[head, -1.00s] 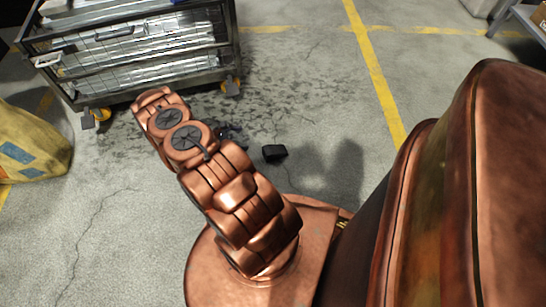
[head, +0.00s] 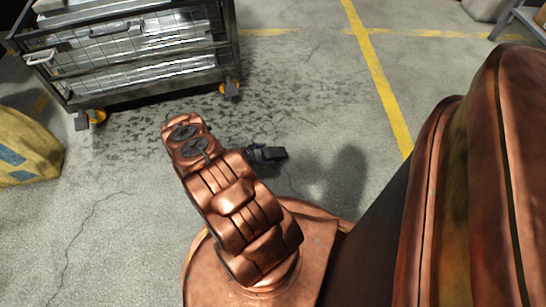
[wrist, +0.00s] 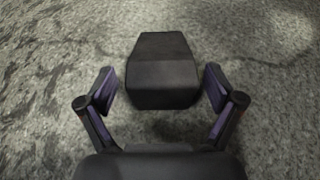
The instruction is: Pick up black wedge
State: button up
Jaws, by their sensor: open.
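The black wedge (wrist: 160,72) lies on the concrete floor. In the wrist view it is centred just ahead of my gripper (wrist: 160,92), its near end between the two open fingertips. A gap shows on each side, so the fingers do not appear to touch it. In the head view the black wedge (head: 279,153) shows as a small dark block at the tip of my gripper (head: 268,153). My arm hides part of the gripper there, and the dark shapes run together.
A wheeled metal mesh cart (head: 130,50) stands at the upper left. A yellow bag-like object (head: 28,150) is at the left edge. Yellow lines (head: 375,70) mark the floor. The floor around the wedge is clear, and my arm's shadow falls to its right.

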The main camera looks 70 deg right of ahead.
jog(key=shift+b+x, duration=0.35)
jog(key=shift+x, duration=1.1)
jog(key=shift+s+a, duration=0.1)
jog(key=c, duration=1.5)
jog(key=shift+c, duration=0.2)
